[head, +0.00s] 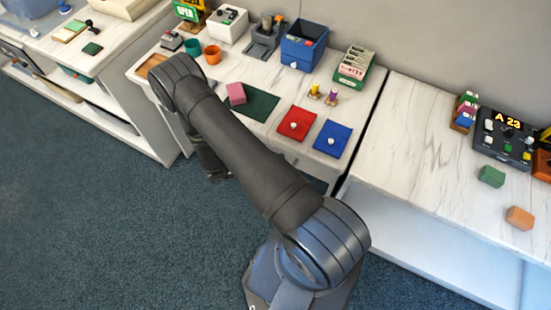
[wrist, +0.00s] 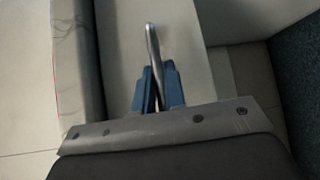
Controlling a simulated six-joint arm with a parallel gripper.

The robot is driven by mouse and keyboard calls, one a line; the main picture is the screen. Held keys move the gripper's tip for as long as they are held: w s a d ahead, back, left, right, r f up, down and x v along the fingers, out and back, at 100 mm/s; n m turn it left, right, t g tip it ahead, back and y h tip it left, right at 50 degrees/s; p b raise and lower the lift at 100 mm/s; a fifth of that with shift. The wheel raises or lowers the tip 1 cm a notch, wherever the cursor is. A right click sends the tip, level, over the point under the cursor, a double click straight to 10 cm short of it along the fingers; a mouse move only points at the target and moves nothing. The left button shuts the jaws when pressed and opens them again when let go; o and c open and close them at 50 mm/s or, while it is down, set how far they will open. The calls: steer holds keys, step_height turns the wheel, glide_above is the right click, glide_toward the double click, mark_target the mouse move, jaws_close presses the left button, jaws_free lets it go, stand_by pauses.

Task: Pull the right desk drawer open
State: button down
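In the wrist view, the two blue fingers of my gripper (wrist: 159,88) are on either side of a thin metal drawer handle (wrist: 152,45), closed close about it. The handle stands in front of a pale drawer front (wrist: 185,40). The marble-patterned desk top (wrist: 75,50) runs along the left of that view. In the head view, my arm crosses in front of the desk (head: 235,60), and its dark wrist end is low at the desk's front. The fingers, handle and drawer front are hidden there, and I cannot tell how far the drawer is open.
A red pad (head: 297,123) and a blue pad (head: 332,139) lie near the desk's front edge. A second counter (head: 400,150) adjoins on the right, with a dark device (head: 505,135) on it. Open blue-grey carpet (head: 110,230) lies in front.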

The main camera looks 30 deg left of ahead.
steer(key=shift+s, duration=0.1)
steer(key=s, duration=2.1)
steer(key=shift+s, duration=0.3)
steer(key=shift+a, duration=0.1)
steer(key=c, duration=1.5)
jaws_free()
steer(key=v, duration=1.7)
steer(key=shift+s, duration=0.2)
